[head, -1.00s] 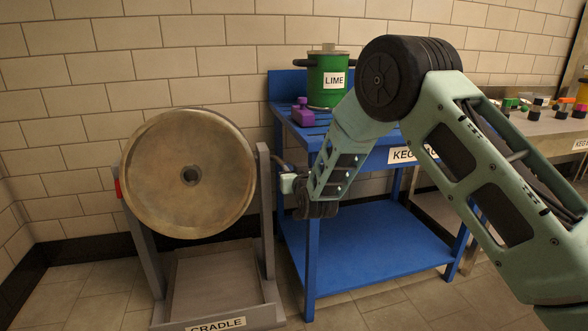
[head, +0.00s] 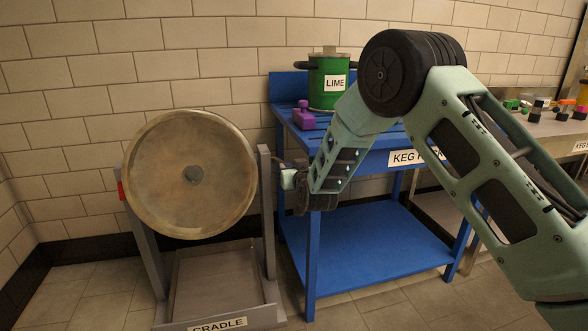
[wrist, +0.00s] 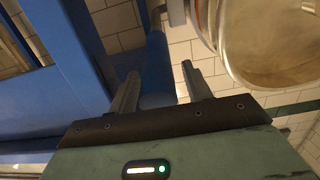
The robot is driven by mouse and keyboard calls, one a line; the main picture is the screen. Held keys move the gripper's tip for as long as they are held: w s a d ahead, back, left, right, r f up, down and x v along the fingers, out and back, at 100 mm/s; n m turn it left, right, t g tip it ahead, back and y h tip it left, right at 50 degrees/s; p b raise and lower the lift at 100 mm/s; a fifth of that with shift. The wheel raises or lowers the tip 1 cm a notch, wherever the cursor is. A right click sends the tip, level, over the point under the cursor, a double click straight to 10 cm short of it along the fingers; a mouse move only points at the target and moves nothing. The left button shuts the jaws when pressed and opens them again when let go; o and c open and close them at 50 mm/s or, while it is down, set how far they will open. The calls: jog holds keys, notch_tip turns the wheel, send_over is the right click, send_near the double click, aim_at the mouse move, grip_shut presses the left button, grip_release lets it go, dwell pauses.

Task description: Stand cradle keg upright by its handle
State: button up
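The cradle keg (head: 190,175) lies on its side in the grey cradle (head: 265,215), its round brass-coloured end facing the head camera. In the wrist view the keg's rim and face (wrist: 270,40) show at upper right. A blue cylindrical bar (wrist: 157,65), apparently the handle's grip, joins a grey metal bar beside the keg. My gripper (wrist: 159,73) is open, with one finger on each side of the blue bar and visible gaps. In the head view my gripper (head: 287,178) is small, just right of the cradle's right post.
A blue keg rack table (head: 380,255) stands close on the right, its front leg near my gripper. On it are a green LIME keg (head: 328,85) and a purple object (head: 303,113). A bench (head: 560,125) with small coloured parts is farther right. A tiled wall is behind.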

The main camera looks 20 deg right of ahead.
jog(key=s+r+p, duration=0.2)
jog(key=s, duration=1.5)
jog(key=shift+s+r, duration=0.15)
